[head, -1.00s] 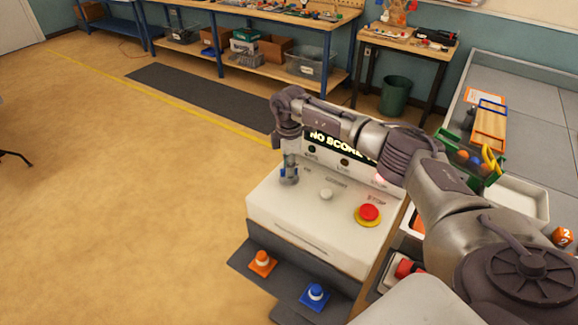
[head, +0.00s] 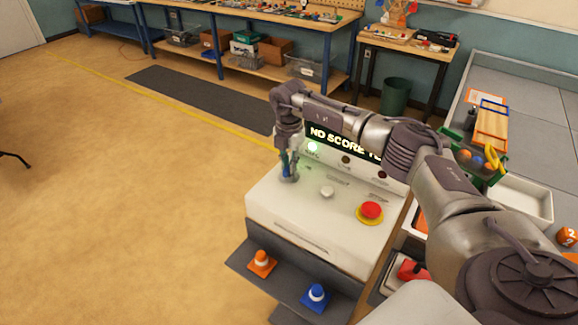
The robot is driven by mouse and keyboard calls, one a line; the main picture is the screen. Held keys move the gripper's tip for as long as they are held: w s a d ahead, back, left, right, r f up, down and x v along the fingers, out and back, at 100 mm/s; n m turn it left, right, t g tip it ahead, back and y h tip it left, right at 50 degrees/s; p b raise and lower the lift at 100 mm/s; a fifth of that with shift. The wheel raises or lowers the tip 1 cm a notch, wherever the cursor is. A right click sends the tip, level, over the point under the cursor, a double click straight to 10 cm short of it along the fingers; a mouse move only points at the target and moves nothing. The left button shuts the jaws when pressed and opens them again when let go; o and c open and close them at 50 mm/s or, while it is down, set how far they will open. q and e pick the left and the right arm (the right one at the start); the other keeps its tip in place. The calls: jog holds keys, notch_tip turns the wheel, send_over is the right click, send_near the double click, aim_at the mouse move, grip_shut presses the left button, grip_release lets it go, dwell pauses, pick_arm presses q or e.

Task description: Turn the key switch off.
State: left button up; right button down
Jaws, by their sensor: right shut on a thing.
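The white control console (head: 268,205) stands in front of me. Its sloped top has a white button (head: 327,192) and a red mushroom stop button on a yellow ring (head: 370,211). My right gripper (head: 289,177) points down at the left end of the top. It is shut on what I take to be the key of the key switch, which the fingers hide. The key's exact angle cannot be seen. On the console's back panel the left lamp (head: 313,147) glows green; the middle and right lamps are dark. My left gripper is out of view.
The display (head: 340,138) reads "NO SCORE", partly covered by my right arm. A white tray (head: 520,203) and a green bin lie to the right. Floor left is clear.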

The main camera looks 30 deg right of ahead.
jog(key=n+b, duration=0.1)
jog(key=n, duration=0.3)
jog(key=shift+n, duration=0.3)
jog(key=n+b, duration=0.1)
jog(key=n, duration=0.3)
jog(key=shift+r+n, duration=0.1)
jog(key=shift+n, duration=0.2)
jog(key=c, duration=1.2)
grip_release()
jog(key=shift+o, duration=0.2)
notch_tip(320, 180, up, 12)
